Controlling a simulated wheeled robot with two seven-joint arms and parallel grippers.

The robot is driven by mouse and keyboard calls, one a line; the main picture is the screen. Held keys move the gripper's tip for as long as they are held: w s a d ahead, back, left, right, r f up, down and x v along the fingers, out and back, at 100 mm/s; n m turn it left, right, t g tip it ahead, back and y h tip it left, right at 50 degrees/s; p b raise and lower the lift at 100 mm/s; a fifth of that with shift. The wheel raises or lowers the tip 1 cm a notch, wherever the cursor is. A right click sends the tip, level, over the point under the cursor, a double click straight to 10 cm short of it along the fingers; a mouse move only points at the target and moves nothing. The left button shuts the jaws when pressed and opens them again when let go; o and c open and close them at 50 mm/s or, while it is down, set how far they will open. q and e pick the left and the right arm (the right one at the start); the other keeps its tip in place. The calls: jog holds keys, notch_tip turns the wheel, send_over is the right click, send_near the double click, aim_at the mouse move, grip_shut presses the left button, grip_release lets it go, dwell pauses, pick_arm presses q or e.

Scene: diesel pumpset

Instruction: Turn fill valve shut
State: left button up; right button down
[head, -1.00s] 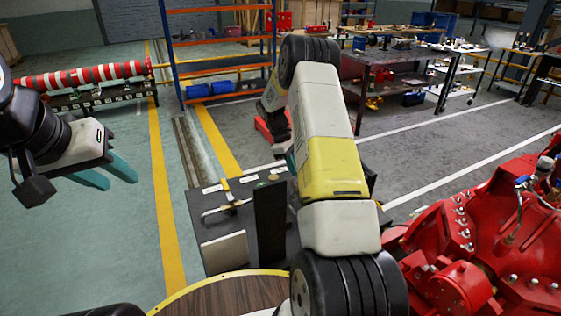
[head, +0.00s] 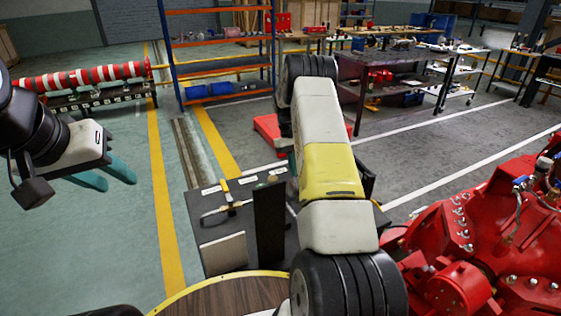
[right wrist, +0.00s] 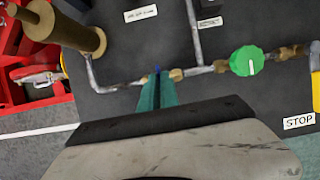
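A dark panel (head: 222,225) with a pipe stands in front of me, partly hidden by my right arm. The right wrist view shows the panel (right wrist: 115,42) close up, with brass fittings, a round green knob (right wrist: 247,60) with a white line, and part of a yellow handle (right wrist: 316,90). A small blue piece (right wrist: 157,70) shows at the tips of my right gripper (right wrist: 157,84), at the pipe line; it may be the fill valve's handle. The right fingers look close together; whether they grip it is unclear. My left gripper (head: 112,178) is open and empty, over the floor at left.
A red engine (head: 480,245) stands at right. A round wooden top (head: 215,298) is at the bottom. The right wrist view shows a brass cylinder (right wrist: 60,30) on the panel's left and a STOP label (right wrist: 299,122) at right. Shelves and workbenches (head: 390,55) stand far behind.

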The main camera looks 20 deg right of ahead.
dwell(0.5)
jog(key=c, duration=1.6)
grip_release()
jog(key=shift+r, duration=0.1)
jog(key=v, duration=0.7)
jog(key=shift+w+r, duration=0.2)
jog(key=shift+r, duration=0.05)
